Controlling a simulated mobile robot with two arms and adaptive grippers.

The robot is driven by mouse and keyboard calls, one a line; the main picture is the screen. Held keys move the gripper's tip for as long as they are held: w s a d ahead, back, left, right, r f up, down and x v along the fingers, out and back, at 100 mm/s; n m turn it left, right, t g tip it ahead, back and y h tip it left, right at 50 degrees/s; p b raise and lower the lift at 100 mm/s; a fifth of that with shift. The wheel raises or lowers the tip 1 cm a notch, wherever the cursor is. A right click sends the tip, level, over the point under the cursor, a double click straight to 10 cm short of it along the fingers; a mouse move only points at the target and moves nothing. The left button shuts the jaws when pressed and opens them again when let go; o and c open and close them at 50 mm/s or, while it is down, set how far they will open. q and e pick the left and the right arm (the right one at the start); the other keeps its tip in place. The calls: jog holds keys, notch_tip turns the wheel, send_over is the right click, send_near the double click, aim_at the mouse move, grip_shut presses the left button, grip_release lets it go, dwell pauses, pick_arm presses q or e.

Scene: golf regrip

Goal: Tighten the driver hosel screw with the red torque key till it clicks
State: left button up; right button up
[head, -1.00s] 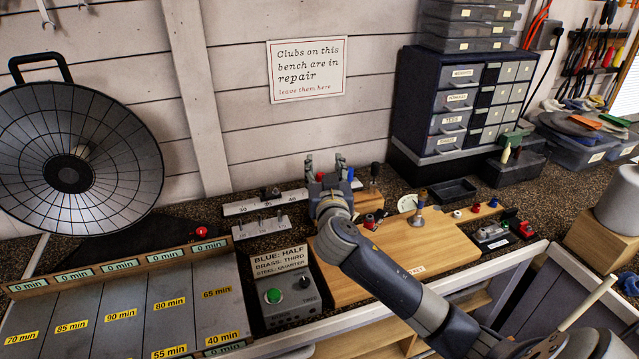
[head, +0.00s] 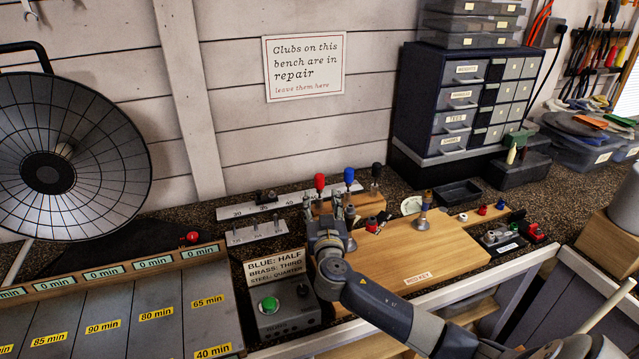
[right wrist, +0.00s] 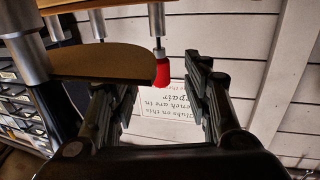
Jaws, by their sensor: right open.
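The red torque key (head: 319,182) stands upright in a small wooden block (head: 367,203), beside a blue-handled key (head: 349,176) and a black-handled one (head: 376,171). My right gripper (head: 342,212) is open and empty in front of and below these handles. In the upside-down right wrist view, the red handle (right wrist: 162,70) shows between the open fingers (right wrist: 158,95), apart from both. A small red and black piece (head: 377,223) lies by the wooden board's back edge. I cannot make out the driver's hosel screw. My left gripper is out of view.
The wooden board (head: 420,250) is mostly bare, with a brass and steel upright piece (head: 425,200) at its back. A timer box with a green button (head: 270,305) stands left of my arm. A grey strip (head: 250,211) lies behind, and a drawer cabinet (head: 465,100) stands back right.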

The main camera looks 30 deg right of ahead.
aim_at(320, 188)
jog(key=shift+w+d+r, duration=0.2)
jog(key=shift+w+d, duration=0.15)
jog(key=shift+w, duration=0.25)
jog(key=shift+w+d+r+p, duration=0.25)
jog(key=shift+w+p, duration=0.1)
jog(key=shift+w, duration=0.1)
jog(key=p+x, duration=0.1)
jog(key=x, duration=0.2)
jog(key=shift+w+d+f, duration=0.1)
jog(key=shift+w, duration=0.1)
jog(key=shift+w+d+f, duration=0.15)
jog(key=shift+w+d, duration=0.15)
jog(key=shift+w, duration=0.25)
grip_shut()
